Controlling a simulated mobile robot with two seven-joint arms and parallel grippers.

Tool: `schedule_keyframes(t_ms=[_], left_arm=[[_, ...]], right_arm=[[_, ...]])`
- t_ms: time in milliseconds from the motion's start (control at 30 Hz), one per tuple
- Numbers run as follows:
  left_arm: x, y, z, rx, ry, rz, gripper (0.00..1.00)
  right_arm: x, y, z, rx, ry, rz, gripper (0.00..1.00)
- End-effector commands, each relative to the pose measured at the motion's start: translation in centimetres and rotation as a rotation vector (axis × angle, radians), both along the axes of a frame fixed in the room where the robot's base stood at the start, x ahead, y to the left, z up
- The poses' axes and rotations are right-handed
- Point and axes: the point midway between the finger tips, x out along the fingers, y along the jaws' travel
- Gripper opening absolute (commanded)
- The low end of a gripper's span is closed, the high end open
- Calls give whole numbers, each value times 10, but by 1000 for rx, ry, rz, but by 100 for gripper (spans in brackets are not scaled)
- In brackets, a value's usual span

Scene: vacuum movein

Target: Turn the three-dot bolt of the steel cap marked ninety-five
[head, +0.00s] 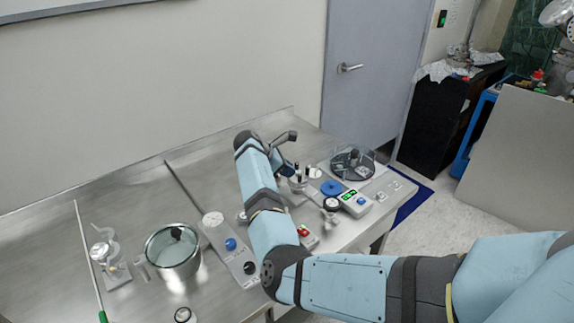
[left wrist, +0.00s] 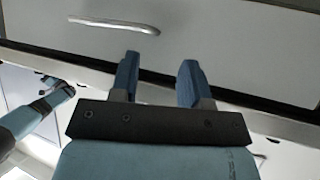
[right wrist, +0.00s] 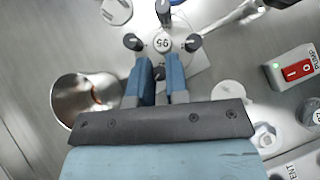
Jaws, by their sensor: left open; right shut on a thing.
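The steel cap marked 95 (right wrist: 163,43) is in the right wrist view, with black-headed bolts around its label. One bolt (right wrist: 133,41) is left of the label, one (right wrist: 193,42) right of it and one (right wrist: 163,8) beyond it. The dark near bolt (right wrist: 158,74) lies between the fingers of my right gripper (right wrist: 158,62), which is shut on it. No dot marks can be read. In the head view my right gripper (head: 287,170) is beside the bolts (head: 299,170), partly hidden by my arm. My left gripper (left wrist: 158,68) is open and empty before a drawer front.
A red-switch box (right wrist: 297,71) and a shiny metal vessel (right wrist: 82,102) flank the cap. A glass-lidded pot (head: 172,250) stands left. The drawer handle (left wrist: 115,23) is beyond my left gripper.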

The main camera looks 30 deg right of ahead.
Motion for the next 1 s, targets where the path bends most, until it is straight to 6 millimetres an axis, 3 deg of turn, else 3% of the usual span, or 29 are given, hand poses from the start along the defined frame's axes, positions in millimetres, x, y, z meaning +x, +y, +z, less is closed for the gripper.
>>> schedule_keyframes(t_ms=[33,267,700,1000], left_arm=[[-1,1,13,4,3,-2,43],[-3,1,31,4,8,-2,43],[-2,0,13,2,6,-3,43],[-2,0,6,2,6,-3,43]], right_arm=[[0,-2,8,-1,6,-23,0],[1,-2,4,-1,6,-192,0],[3,-4,-1,-2,2,-552,0],[3,-4,0,-1,2,-689,0]])
